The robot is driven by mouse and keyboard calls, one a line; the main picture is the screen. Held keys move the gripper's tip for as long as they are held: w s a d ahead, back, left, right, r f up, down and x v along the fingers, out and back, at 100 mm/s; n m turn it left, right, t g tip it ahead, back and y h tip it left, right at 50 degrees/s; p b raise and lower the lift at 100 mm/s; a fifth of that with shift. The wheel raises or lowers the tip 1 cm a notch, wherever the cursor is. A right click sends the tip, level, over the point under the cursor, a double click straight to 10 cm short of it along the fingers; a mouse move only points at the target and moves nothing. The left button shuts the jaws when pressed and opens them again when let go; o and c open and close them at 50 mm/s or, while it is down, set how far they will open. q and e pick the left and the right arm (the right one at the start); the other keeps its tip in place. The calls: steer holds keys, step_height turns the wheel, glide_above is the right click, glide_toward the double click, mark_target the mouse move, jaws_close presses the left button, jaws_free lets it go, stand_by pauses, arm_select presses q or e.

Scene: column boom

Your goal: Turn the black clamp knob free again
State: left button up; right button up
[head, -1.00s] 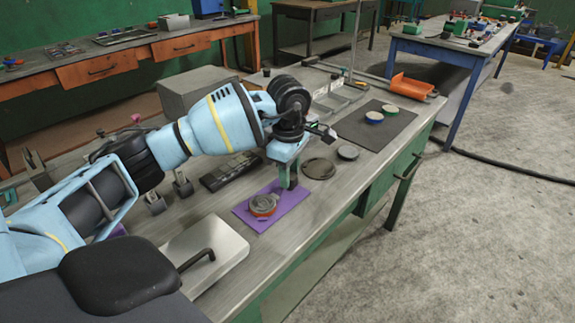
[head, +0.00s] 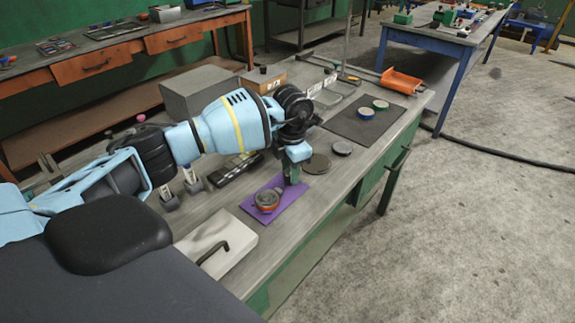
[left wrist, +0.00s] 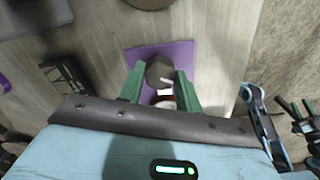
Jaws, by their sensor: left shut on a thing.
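My left gripper (head: 291,172) points down over the far right part of a purple mat (head: 292,197) on the near workbench. In the left wrist view its green fingers (left wrist: 160,82) stand on both sides of a dark, angular piece, which I take to be the black clamp knob (left wrist: 158,71). The gripper is shut on it. The fingers hide the knob in the head view. A round grey piece with an orange-red base (head: 267,201) sits on the mat just left of and nearer than the gripper.
A pale block with a black handle (head: 215,243) lies nearer on the bench. A flat dark disc (head: 317,164) and a grey disc (head: 342,148) lie behind the gripper. A dark mat (head: 362,124) with small round tins and an orange bin (head: 401,81) are further back.

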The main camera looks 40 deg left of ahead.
arm_select(q)
steer(key=n, duration=0.1)
steer(key=n+p, duration=0.1)
steer(key=shift+r+n, duration=0.3)
steer(key=shift+n, duration=0.1)
steer(key=shift+w+f+n+p, duration=0.15)
steer(key=shift+n+p, duration=0.55)
steer(key=shift+n, duration=0.9)
arm_select(e)
steer(key=shift+t, duration=0.4)
steer(key=shift+w+d+r, duration=0.15)
steer(key=shift+w+r, duration=0.5)
steer(key=shift+r, duration=0.3)
steer(key=shift+w+d+r, duration=0.1)
steer(key=shift+w+r, duration=0.55)
steer(key=shift+r, duration=0.25)
arm_select(q)
steer(key=o, duration=1)
steer(key=shift+f, duration=0.1)
arm_select(e)
steer(key=shift+a, duration=0.1)
arm_select(q)
step_height(320, 180, up, 8)
steer(key=shift+d+f, duration=0.1)
arm_select(e)
steer(key=shift+r, duration=0.15)
